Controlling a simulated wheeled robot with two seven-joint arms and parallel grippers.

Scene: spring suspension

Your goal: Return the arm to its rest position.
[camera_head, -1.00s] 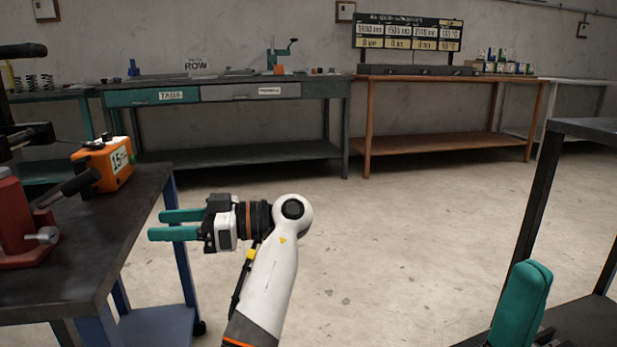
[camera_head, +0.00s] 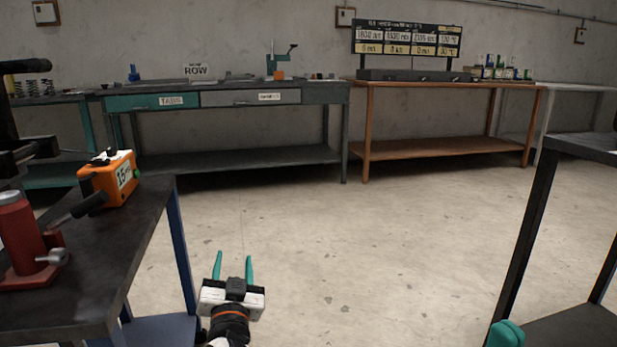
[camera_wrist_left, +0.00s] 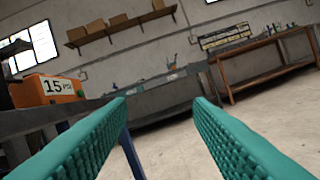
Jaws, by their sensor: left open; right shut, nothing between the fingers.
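My left gripper (camera_head: 233,268) is at the lower middle of the head view, to the right of the dark table. Its two teal fingers are apart, with nothing between them, and point away from me. In the left wrist view its fingers (camera_wrist_left: 160,103) frame the floor and far benches. My right gripper shows only as a teal fingertip piece (camera_head: 505,334) at the bottom right of the head view; the rest is out of frame.
A dark table (camera_head: 120,235) at left bears a red jack (camera_head: 22,240) and an orange box (camera_head: 110,178) marked 15. A dark frame table (camera_head: 575,150) stands at right. A grey bench (camera_head: 235,157) and a wooden bench (camera_head: 440,146) line the wall. The floor between is clear.

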